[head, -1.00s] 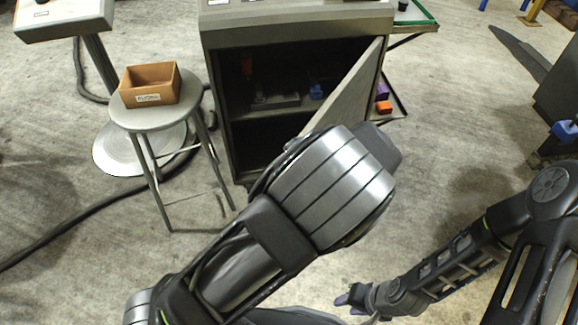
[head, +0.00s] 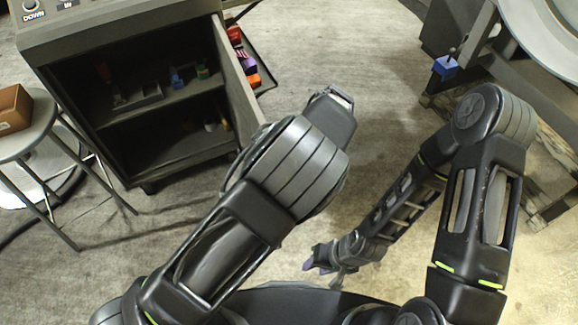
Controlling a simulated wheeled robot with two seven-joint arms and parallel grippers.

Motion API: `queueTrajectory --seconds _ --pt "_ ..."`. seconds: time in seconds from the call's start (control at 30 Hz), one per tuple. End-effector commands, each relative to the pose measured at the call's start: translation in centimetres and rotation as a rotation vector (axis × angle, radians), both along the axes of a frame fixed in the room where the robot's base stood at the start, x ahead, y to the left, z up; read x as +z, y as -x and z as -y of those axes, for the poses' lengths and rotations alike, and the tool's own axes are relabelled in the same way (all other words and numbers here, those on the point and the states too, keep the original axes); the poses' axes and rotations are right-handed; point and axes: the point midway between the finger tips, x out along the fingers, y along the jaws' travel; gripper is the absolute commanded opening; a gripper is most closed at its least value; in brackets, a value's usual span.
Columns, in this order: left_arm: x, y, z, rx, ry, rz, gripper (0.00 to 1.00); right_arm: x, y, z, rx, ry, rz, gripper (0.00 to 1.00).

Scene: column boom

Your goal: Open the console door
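The console (head: 80,33) is a grey cabinet at the upper left, with a dark two-level interior. Its door (head: 236,82) is hinged on the right side and stands wide open, seen nearly edge-on. The door's lower part is hidden behind my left arm. My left gripper is not visible; my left arm's thick links cover the area in front of the door, so contact with it cannot be told. My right gripper (head: 322,264) hangs low over the floor at lower centre, away from the door. Its purple-tipped fingers are small, and their gap is unclear.
A side tray with orange and purple pieces (head: 252,80) sits beyond the door. A stool (head: 40,128) with a cardboard box (head: 12,108) stands left. Heavy machinery (head: 480,60) stands upper right.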

Motion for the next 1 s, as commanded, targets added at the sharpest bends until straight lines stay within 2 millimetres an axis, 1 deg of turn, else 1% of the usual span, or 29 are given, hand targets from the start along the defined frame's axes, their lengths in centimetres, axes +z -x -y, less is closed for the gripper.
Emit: queueTrajectory --seconds 0.03,0.33,0.37,0.6,0.87,1.0 --pt "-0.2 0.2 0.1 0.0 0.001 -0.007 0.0 0.0 0.0 0.0 0.001 0.0 0.0 0.36" --pt "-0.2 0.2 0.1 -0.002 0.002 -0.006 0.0 0.0 0.0 0.0 0.001 0.0 -0.001 0.36" --pt "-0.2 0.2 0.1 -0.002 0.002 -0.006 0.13 0.0 0.0 0.0 0.0 0.0 -0.001 0.36" --pt "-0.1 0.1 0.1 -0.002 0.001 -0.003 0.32 0.0 0.0 0.0 0.0 0.0 -0.001 0.36" --pt "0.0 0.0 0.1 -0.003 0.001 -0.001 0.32 0.0 0.0 0.0 0.0 0.0 0.0 0.36" --pt "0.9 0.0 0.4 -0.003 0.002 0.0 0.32 0.1 0.0 0.0 0.0 0.0 0.0 0.36"
